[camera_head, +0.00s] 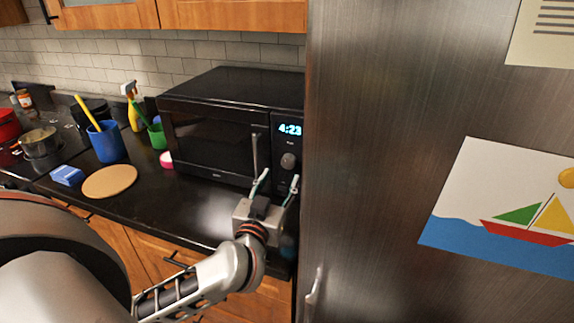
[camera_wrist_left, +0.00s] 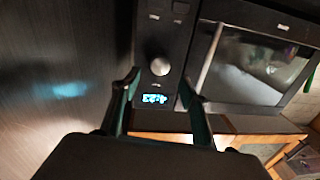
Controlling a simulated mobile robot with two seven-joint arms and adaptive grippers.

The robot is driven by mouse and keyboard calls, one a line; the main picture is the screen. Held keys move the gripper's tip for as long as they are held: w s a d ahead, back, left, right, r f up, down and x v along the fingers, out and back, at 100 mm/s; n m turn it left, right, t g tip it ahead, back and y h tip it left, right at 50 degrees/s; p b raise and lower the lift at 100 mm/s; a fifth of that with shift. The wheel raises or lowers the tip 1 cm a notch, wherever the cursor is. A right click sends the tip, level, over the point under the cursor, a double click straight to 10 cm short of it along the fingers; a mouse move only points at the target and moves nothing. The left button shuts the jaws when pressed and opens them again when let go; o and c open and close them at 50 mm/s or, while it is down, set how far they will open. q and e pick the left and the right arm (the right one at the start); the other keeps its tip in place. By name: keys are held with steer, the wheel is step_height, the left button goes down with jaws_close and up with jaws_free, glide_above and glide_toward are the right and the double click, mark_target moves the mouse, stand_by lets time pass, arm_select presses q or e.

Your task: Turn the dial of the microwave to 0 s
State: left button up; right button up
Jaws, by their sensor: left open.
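The black microwave (camera_head: 225,115) stands on the counter against the fridge, its door shut. Its blue display (camera_head: 290,129) reads 4:23. The round grey dial (camera_head: 288,161) is below the display on the control panel. My left gripper (camera_head: 278,180) is open and empty in front of the panel, its fingertips a little below the dial in the head view. In the left wrist view, the dial (camera_wrist_left: 159,66) lies just beyond and between the two open fingers (camera_wrist_left: 160,85), and the display (camera_wrist_left: 154,99) shows between them. I cannot tell a small gap from contact. My right gripper is not in view.
The steel fridge (camera_head: 400,130) rises close on the right of the microwave. The door handle (camera_head: 255,155) sticks out left of the panel. A blue cup (camera_head: 106,143), a green cup (camera_head: 157,137) and a round board (camera_head: 109,181) are on the counter at left.

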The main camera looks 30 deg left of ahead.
mark_target(287, 164)
arm_select(q)
steer(key=shift+x, duration=3.1)
steer(key=c, duration=1.1)
